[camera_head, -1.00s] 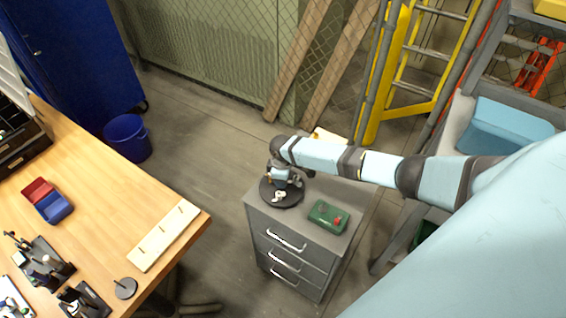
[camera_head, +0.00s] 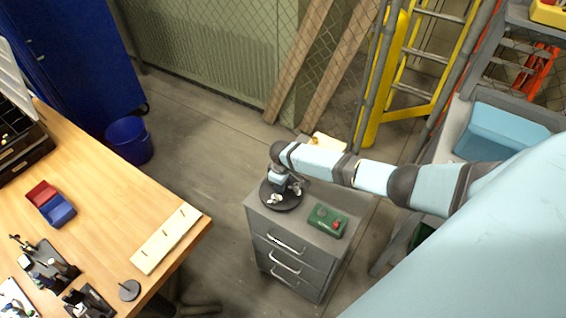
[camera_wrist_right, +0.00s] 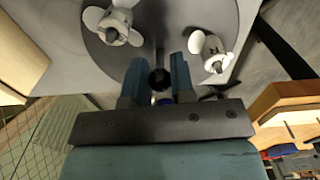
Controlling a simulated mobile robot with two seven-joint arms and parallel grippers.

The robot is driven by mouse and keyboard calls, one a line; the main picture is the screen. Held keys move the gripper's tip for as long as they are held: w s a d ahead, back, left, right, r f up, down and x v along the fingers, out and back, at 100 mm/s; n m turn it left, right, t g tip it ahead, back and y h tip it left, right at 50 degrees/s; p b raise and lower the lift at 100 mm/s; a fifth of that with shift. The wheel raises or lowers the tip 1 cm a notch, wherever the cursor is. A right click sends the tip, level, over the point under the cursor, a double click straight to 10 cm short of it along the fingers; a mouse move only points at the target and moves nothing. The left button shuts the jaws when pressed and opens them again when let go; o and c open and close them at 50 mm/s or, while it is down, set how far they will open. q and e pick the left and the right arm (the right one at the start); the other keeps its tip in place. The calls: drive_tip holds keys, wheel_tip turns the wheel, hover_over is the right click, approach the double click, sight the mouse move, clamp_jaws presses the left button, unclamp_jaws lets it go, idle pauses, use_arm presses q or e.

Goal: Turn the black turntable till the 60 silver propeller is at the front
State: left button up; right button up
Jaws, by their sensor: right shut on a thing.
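The black turntable (camera_head: 268,204) lies on top of a grey drawer cabinet. It also shows in the wrist view (camera_wrist_right: 180,18). In the wrist view one silver propeller (camera_wrist_right: 112,24) stands on the left side of the disc and another pale propeller (camera_wrist_right: 210,52) on the right. Marks on their hubs are too small to read. In the head view a propeller (camera_head: 274,199) shows at the disc's near side. My right gripper (camera_wrist_right: 157,68) is shut around a small dark round knob (camera_wrist_right: 160,80) between its fingers, pointing down at the disc. My left gripper is out of view.
A green box (camera_head: 327,220) with a red part sits on the cabinet (camera_head: 308,232), right of the turntable. A wooden workbench (camera_head: 110,225) is at left, with a blue bin (camera_head: 129,140) on the floor behind it. Open floor lies between bench and cabinet.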

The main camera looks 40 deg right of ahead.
drive_tip(key=shift+r+m+p, duration=0.1)
drive_tip(key=shift+m+p, duration=0.95)
drive_tip(key=shift+m, duration=0.45)
drive_tip(key=m, duration=0.3)
drive_tip(key=shift+m, duration=0.4)
drive_tip(key=o, duration=0.8)
